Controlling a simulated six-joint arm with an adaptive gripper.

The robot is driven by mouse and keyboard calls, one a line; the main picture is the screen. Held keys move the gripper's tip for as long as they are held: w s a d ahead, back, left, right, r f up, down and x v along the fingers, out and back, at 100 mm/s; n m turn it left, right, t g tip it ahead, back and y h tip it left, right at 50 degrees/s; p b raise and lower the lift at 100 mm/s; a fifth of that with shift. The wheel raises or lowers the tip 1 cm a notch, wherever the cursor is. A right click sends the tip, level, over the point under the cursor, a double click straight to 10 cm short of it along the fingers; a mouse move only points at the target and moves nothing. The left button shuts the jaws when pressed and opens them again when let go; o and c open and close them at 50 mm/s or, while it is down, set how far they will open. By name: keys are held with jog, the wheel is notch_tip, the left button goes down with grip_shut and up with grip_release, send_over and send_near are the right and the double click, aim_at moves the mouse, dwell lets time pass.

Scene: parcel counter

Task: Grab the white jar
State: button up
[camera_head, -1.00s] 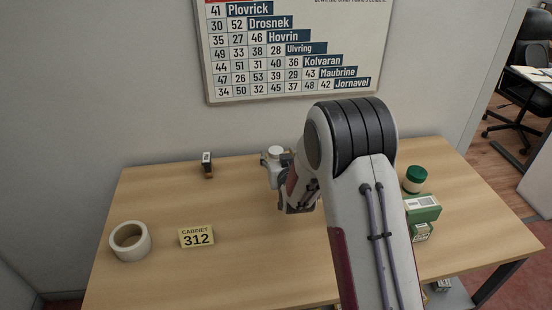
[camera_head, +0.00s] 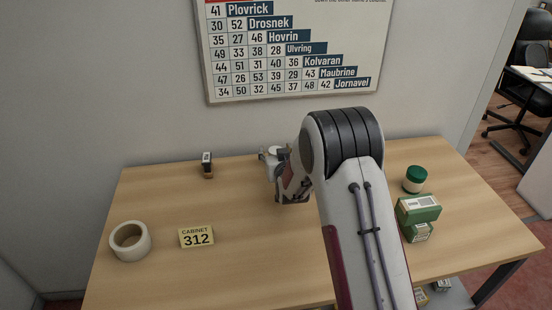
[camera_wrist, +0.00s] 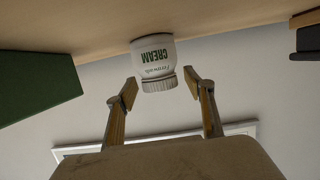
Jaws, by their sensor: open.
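The white jar (camera_wrist: 155,60) has a ribbed white lid and green lettering reading CREAM. In the wrist view it appears upside down, resting on the counter ahead of my gripper (camera_wrist: 160,87). The two fingers are apart, one on each side of the jar's lid end in the picture. I cannot tell how far the fingertips reach along the jar. In the head view only the jar's white lid (camera_head: 275,150) shows at the back of the counter, with the rest hidden behind my gripper (camera_head: 277,165).
A dark stamp (camera_head: 207,165) stands left of my gripper. A tape roll (camera_head: 130,241) and a yellow cabinet 312 card (camera_head: 197,237) lie at the front left. A green-lidded jar (camera_head: 415,179) and green boxes (camera_head: 418,209) stand at the right. The wall is close behind.

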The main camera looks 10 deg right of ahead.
jog(key=c, duration=1.3)
jog(key=shift+r, duration=0.1)
jog(key=shift+r, duration=4.95)
